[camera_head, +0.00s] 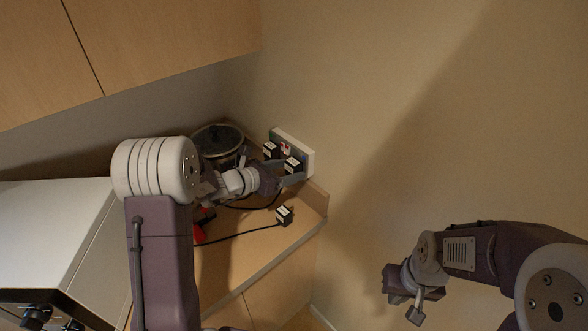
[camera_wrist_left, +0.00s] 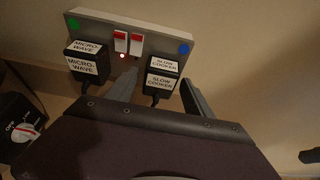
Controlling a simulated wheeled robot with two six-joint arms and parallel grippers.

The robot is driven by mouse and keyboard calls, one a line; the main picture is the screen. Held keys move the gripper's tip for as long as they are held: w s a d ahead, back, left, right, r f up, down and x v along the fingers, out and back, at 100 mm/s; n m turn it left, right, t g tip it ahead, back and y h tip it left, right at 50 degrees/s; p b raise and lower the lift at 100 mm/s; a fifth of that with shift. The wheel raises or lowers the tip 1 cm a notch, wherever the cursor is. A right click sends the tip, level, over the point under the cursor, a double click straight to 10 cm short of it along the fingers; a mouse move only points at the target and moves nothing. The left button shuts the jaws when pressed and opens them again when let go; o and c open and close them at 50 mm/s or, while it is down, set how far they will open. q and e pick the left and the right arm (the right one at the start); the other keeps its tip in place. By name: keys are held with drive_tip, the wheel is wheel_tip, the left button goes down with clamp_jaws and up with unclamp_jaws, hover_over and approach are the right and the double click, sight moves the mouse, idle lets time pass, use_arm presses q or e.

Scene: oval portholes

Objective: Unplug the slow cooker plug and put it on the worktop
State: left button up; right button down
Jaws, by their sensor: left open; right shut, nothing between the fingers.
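The slow cooker plug (camera_wrist_left: 161,80) is black with white labels and sits in the right side of the wall socket panel (camera_wrist_left: 180,27). In the head view the plug (camera_head: 292,165) is beside the microwave plug (camera_head: 271,150). My left gripper (camera_wrist_left: 158,92) is open, with one finger on each side of the slow cooker plug; whether they touch it is unclear. It also shows in the head view (camera_head: 286,174). The worktop (camera_head: 258,240) lies below the panel. My right gripper (camera_head: 417,312) is shut and empty, away from the worktop.
The microwave plug (camera_wrist_left: 84,62) is close left of my left gripper. Two red-topped switches (camera_wrist_left: 128,43) sit between the plugs; a red light glows below the left one. A loose plug (camera_head: 284,215) lies on the worktop with its cable. A dark pot (camera_head: 218,140) stands behind my left arm.

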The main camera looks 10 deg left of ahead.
use_arm(q)
clamp_jaws()
drive_tip(key=shift+s+a+f, duration=0.1)
idle(0.4)
drive_tip(key=shift+s+a, duration=0.1)
drive_tip(key=shift+s+a, duration=0.3)
drive_tip(key=shift+s, duration=0.1)
drive_tip(key=shift+s+a+b, duration=0.3)
drive_tip(key=shift+s+a, duration=0.15)
drive_tip(key=shift+s, duration=0.1)
idle(0.4)
